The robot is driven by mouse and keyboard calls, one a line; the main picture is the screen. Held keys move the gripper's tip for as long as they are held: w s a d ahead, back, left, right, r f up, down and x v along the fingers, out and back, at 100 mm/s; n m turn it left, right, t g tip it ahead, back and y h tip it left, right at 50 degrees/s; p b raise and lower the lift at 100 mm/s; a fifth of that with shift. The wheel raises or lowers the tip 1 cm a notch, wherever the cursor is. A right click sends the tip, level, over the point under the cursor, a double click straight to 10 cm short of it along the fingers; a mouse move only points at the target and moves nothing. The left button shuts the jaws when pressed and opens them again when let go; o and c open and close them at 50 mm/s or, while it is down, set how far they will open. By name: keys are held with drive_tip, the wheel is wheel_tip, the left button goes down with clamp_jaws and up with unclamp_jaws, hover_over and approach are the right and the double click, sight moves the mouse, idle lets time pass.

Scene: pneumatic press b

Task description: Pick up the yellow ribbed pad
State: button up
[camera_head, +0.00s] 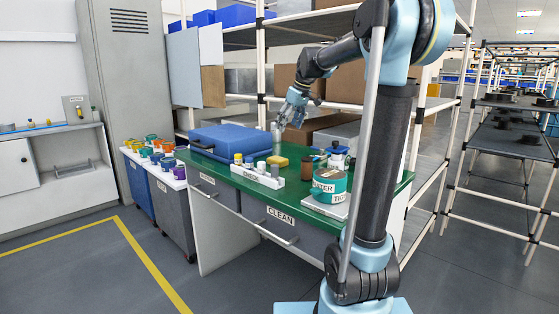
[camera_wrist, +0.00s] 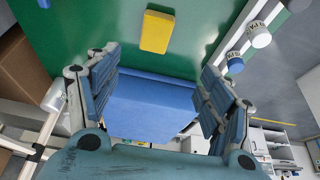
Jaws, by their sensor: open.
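The yellow ribbed pad (camera_head: 278,161) lies flat on the green bench top (camera_head: 312,148), behind the white CHECK rack. In the wrist view the yellow pad (camera_wrist: 157,31) shows near the top edge, on the green surface; its ribs are too small to make out. My gripper (camera_head: 285,122) is above the bench, up and behind the pad. In the wrist view my gripper (camera_wrist: 158,72) has its fingers spread wide, with nothing held. The pad lies beyond the fingertips, apart from them.
A blue case (camera_head: 232,141) lies left of the pad; it also shows between my fingers in the wrist view (camera_wrist: 150,105). The CHECK rack (camera_head: 258,175) holds small bottles in front. A teal WATER container (camera_head: 328,187) and a brown jar (camera_head: 306,164) stand right. Shelf posts rise behind.

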hover_over(278, 159)
drive_tip(key=s+d, duration=0.1)
drive_tip(key=d, duration=0.1)
wheel_tip(278, 159, down, 10)
drive_tip(key=shift+x, duration=3.35)
drive_tip(key=shift+s, duration=0.15)
drive_tip(key=c, duration=1.2)
drive_tip(key=shift+c, duration=0.2)
wheel_tip(278, 159, up, 10)
